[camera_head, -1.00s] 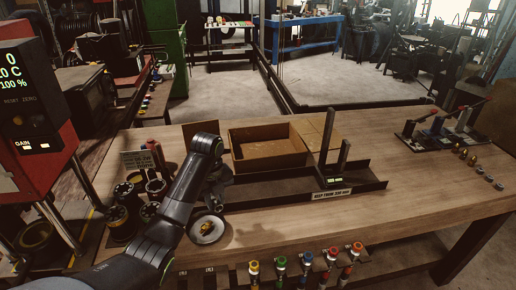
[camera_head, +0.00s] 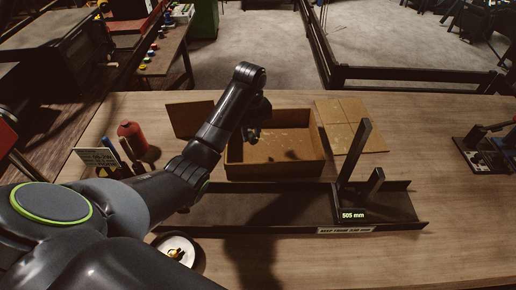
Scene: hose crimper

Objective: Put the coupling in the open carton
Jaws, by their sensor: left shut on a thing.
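The open carton (camera_head: 315,148) is a brown cardboard box standing on the wooden bench, with its flaps spread to the left and right. My left gripper (camera_head: 252,132) points down over the left part of the carton, and it is shut on the coupling. The coupling is dark and mostly hidden by the gripper, so its shape cannot be made out. The visible carton floor shows only small pale flecks. My right gripper is not in view.
A long dark tray (camera_head: 290,212) with uprights and a "505 mm" display lies in front of the carton. A red container (camera_head: 131,134) stands left.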

